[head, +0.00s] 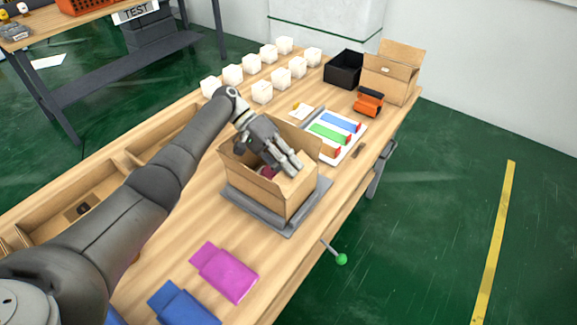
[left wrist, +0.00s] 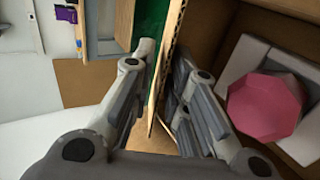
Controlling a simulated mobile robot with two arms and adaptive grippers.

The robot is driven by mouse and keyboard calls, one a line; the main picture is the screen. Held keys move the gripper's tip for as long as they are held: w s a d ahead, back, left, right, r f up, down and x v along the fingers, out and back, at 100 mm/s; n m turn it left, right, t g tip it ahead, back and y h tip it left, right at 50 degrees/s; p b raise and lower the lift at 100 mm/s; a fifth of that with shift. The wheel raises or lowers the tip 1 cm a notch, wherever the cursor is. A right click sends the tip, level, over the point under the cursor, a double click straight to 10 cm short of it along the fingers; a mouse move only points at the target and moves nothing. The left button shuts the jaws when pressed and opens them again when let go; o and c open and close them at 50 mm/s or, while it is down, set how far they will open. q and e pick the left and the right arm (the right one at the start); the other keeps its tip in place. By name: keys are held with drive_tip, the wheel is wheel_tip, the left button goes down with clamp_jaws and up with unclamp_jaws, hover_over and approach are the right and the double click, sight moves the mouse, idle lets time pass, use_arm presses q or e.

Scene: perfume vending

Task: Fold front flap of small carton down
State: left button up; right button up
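The small open cardboard carton (head: 252,188) stands on a grey plate (head: 236,201) on the wooden table. My left gripper (head: 292,165) is over its right part, fingers pointing down towards the near right side. In the left wrist view, a cardboard flap (left wrist: 167,70) stands edge-on between the two fingers of my left gripper (left wrist: 163,62). The fingers are apart, and firm contact with the flap cannot be seen. A pink faceted object (left wrist: 265,105) sits inside the carton beside a white insert (left wrist: 246,60). My gripper hides part of the carton in the head view. My right gripper is out of view.
A tray with coloured strips (head: 345,148), an orange-black tool (head: 369,102), a black bin (head: 343,70) and another open carton (head: 388,86) are beyond. Several white boxes (head: 262,92) stand in rows behind. Magenta (head: 230,275) and blue (head: 184,306) pieces lie near the front.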

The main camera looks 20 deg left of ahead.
use_arm(q)
drive_tip(key=shift+v, duration=3.75)
